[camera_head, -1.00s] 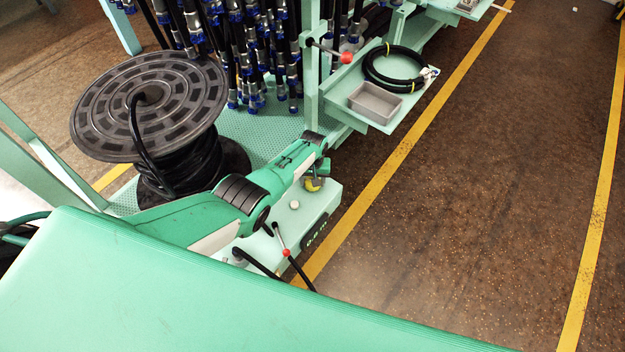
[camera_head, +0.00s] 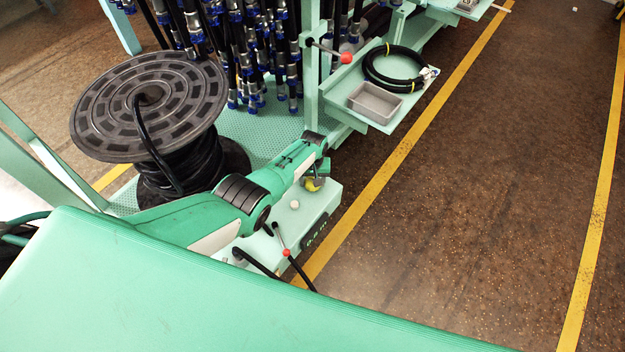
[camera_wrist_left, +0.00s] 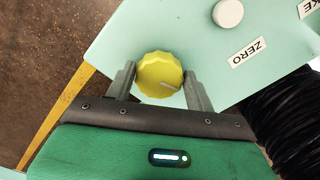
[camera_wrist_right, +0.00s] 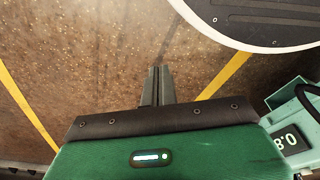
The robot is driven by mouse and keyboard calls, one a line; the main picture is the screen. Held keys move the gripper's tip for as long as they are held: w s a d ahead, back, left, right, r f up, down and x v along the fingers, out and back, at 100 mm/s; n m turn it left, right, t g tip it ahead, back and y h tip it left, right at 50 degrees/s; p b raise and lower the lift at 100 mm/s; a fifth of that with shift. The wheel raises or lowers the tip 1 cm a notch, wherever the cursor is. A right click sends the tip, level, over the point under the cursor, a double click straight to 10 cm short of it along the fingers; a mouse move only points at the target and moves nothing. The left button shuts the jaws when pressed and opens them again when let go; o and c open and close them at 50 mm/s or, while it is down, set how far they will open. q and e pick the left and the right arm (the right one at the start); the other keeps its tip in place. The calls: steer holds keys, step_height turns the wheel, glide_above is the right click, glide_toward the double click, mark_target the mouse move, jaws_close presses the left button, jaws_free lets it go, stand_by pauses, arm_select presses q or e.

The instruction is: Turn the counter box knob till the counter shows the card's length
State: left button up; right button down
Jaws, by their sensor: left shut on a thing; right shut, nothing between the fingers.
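The counter box (camera_head: 325,195) is pale green, with a dark display (camera_head: 316,229) on its front. In the right wrist view the display (camera_wrist_right: 289,140) seems to read 0.8, partly cut off. The yellow knob (camera_wrist_left: 159,74) has a pale pointer line. My left gripper (camera_wrist_left: 161,85) is shut on it, one finger on each side; it shows in the head view (camera_head: 313,178). My right gripper (camera_wrist_right: 157,84) is shut and empty above the floor. A white button (camera_wrist_left: 228,13) sits by the ZERO label (camera_wrist_left: 247,53). I cannot make out a length card.
A black hose reel (camera_head: 150,105) stands left of the box. A grey tray (camera_head: 375,102) and a coiled hose (camera_head: 393,68) lie on a shelf. The floor at right is clear, with yellow lines.

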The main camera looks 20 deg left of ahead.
arm_select(q)
steer(key=shift+w+r, duration=0.1)
steer(key=o, duration=1)
steer(key=shift+c, duration=0.2)
steer(key=shift+r, duration=0.2)
step_height(320, 180, up, 6)
steer(key=p, duration=0.3)
steer(key=shift+f, duration=0.2)
step_height(320, 180, up, 8)
steer(key=p, duration=0.2)
steer(key=shift+f, duration=0.15)
arm_select(e)
steer(key=s+d+f, duration=0.3)
steer(key=s+f, duration=0.4)
steer(key=s, duration=0.2)
steer(key=shift+s+d+f, duration=0.15)
steer(key=shift+s+f, duration=0.25)
